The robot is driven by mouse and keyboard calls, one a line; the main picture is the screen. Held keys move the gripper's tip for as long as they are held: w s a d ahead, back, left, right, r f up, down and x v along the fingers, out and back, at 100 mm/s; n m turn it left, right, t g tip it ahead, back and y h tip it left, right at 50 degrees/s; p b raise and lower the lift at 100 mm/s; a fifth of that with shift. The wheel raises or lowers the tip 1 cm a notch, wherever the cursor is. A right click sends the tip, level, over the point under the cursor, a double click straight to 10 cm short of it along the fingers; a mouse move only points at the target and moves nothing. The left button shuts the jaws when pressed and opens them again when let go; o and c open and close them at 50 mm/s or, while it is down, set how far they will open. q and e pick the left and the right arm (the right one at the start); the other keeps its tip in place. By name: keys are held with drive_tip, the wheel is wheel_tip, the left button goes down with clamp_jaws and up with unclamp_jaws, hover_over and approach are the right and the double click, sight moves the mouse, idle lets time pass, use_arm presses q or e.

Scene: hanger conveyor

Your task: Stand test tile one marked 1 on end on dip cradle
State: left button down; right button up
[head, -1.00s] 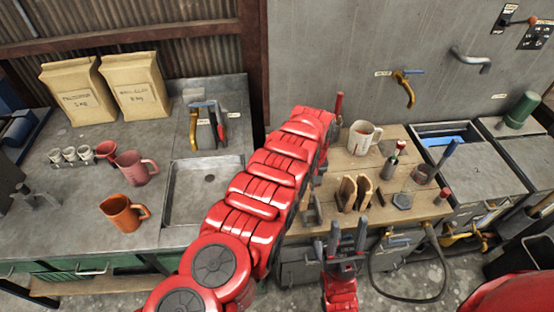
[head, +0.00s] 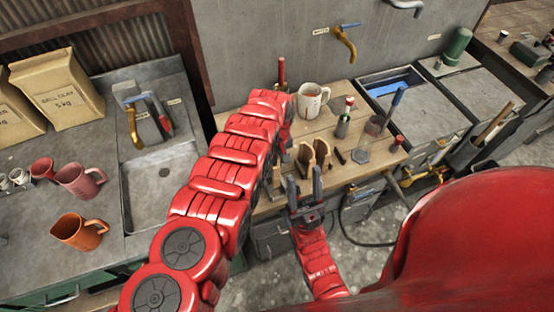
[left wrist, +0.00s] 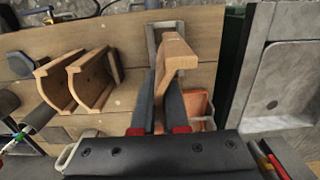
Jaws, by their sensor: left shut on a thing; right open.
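My left gripper (left wrist: 160,103) is shut on a tan, angled tile (left wrist: 175,52) in the left wrist view. No number can be read on it. A grey metal frame (left wrist: 152,32), which looks like the dip cradle, shows at the tile's far end. I cannot tell whether the tile touches it. Two more tan tiles stand side by side on the wooden bench to the left (left wrist: 90,78); they also show in the head view (head: 313,153). My right gripper (head: 305,190) is open and empty in front of the bench. My left arm hides the left gripper in the head view.
The wooden bench (head: 345,115) also holds a white mug (head: 311,98), a dark bottle (head: 343,118) and small tools. A sink (head: 155,185) and orange mug (head: 79,231) are at the left. An orange surface (left wrist: 200,106) lies right of the left fingers.

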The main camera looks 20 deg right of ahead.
use_arm(q)
drive_tip(key=shift+f+b, duration=2.5)
drive_tip(key=shift+f, duration=0.8)
drive_tip(key=c, duration=0.9)
unclamp_jaws()
drive_tip(key=shift+o, duration=0.2)
wheel_tip(320, 180, up, 10)
drive_tip(key=p, duration=0.8)
drive_tip(key=shift+w+f, duration=0.1)
drive_tip(key=shift+f, duration=0.1)
wheel_tip(320, 180, up, 8)
drive_tip(key=shift+f, duration=0.1)
drive_tip(key=shift+a, duration=0.1)
